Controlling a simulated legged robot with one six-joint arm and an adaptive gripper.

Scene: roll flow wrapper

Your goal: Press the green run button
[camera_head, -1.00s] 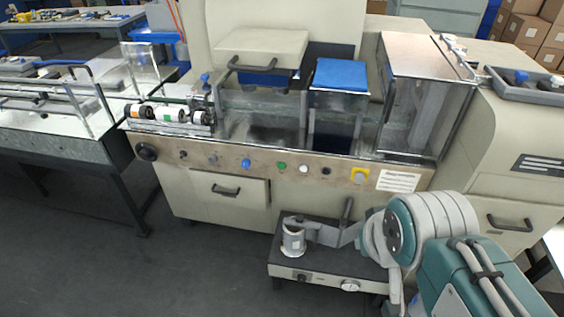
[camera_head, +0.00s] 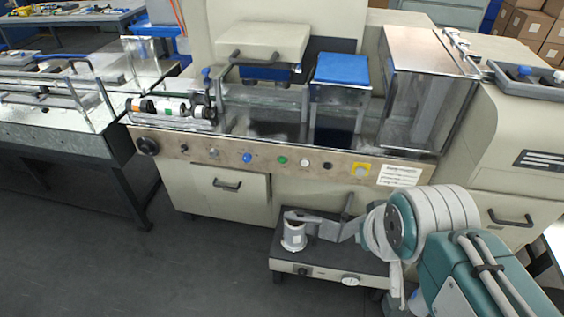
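The green run button (camera_head: 282,160) is a small round button on the brown control strip (camera_head: 225,151) along the front of the beige wrapping machine. A blue button (camera_head: 247,158) is to its left and a white button (camera_head: 305,163) to its right. Nothing covers the green button. My teal and grey arm fills the lower right, with its large round joint right of and below the button. No part of my arm touches the control strip.
A drawer (camera_head: 222,192) is lower left. Dark floor at front left is clear.

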